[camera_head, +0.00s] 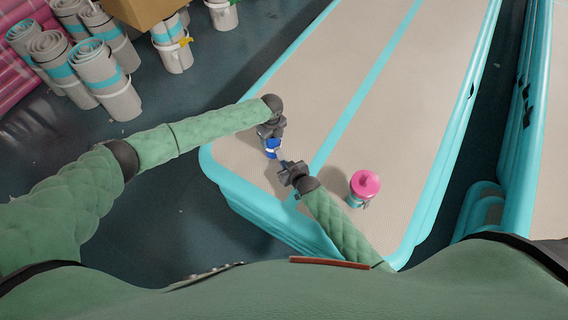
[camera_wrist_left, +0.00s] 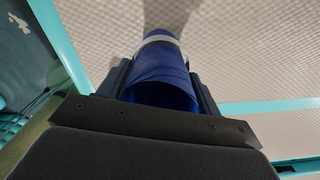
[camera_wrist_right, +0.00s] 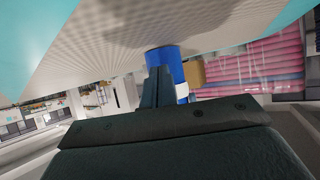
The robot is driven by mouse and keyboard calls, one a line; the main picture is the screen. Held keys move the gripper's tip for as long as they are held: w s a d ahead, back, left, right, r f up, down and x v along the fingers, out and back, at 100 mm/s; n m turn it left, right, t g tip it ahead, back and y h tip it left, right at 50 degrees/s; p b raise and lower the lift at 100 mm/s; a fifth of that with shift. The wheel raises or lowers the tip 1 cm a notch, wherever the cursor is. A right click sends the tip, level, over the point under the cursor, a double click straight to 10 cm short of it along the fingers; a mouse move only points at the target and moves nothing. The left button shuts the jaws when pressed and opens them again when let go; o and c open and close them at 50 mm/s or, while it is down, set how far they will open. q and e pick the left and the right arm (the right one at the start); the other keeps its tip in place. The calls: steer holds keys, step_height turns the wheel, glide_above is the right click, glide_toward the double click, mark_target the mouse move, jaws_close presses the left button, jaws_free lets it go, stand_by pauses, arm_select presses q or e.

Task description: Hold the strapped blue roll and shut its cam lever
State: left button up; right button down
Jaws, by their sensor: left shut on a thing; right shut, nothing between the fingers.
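The blue roll (camera_head: 272,146) stands on the beige top of the inflatable track, with a pale strap around it. The roll also shows in the left wrist view (camera_wrist_left: 160,80), where the left gripper's fingers press on it from both sides. My left gripper (camera_head: 271,134) is shut on the roll. My right gripper (camera_head: 281,158) is shut and empty, its fingertips close beside the roll. In the right wrist view its closed fingers (camera_wrist_right: 158,85) overlap the roll (camera_wrist_right: 167,62) and its white strap. I cannot make out the cam lever; whether the fingertips touch the roll is unclear.
Several grey rolls (camera_head: 98,72) with teal bands, a cardboard box (camera_head: 143,10) and white buckets (camera_head: 174,56) are at the upper left. The track's far part is clear.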

steer(key=v, duration=0.4)
steer(key=shift+s, duration=0.15)
steer(key=s+d, duration=0.1)
steer(key=s, duration=0.1)
steer(key=s+d+f, duration=0.1)
steer(key=s, duration=0.2)
steer(key=s+d, duration=0.2)
steer(key=s, duration=0.1)
steer(key=shift+f, duration=0.3)
steer(key=shift+d, duration=0.2)
step_height(320, 180, up, 15)
steer(key=w+a, duration=0.1)
steer(key=shift+w+a+f+g, duration=0.15)
steer(key=shift+w+a+g, duration=0.15)
steer(key=shift+w+a, duration=0.05)
